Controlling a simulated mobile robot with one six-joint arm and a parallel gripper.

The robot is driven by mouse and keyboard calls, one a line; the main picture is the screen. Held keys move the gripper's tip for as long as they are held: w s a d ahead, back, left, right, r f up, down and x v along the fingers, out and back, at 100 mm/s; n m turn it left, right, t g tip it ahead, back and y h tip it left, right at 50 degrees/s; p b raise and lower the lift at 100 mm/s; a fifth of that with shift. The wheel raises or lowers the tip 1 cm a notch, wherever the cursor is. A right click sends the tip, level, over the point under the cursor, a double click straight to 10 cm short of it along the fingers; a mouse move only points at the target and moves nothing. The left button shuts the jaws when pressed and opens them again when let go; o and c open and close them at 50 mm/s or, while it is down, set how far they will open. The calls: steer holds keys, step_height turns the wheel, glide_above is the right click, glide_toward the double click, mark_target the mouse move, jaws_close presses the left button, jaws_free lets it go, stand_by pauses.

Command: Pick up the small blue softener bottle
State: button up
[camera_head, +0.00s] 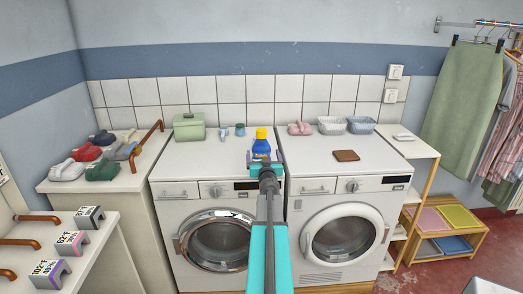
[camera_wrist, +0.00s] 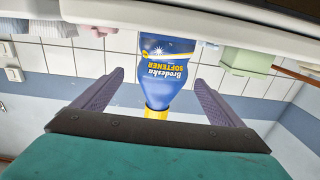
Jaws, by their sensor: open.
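The small blue softener bottle (camera_head: 261,146) with a yellow cap stands upright on top of the left washing machine, near its right front part. In the wrist view, which is upside down, the bottle (camera_wrist: 165,65) shows its "SOFTENER" label facing me. My gripper (camera_head: 266,162) is just in front of the bottle and hides its lower part in the head view. In the wrist view my gripper (camera_wrist: 159,80) is open, with one purple finger to each side of the bottle. A gap shows on both sides; neither finger visibly touches it.
A green box (camera_head: 189,127) and small bluish cups (camera_head: 239,129) stand behind on the left machine (camera_head: 180,160). The top around the bottle is mostly clear.

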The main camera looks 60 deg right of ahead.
mark_target(262, 152)
steer(key=shift+x, duration=2.5)
steer(key=shift+w+a, duration=0.1)
steer(key=shift+w, duration=0.05)
steer(key=shift+c, duration=0.3)
steer(key=shift+r, duration=0.1)
steer(key=c, duration=1.5)
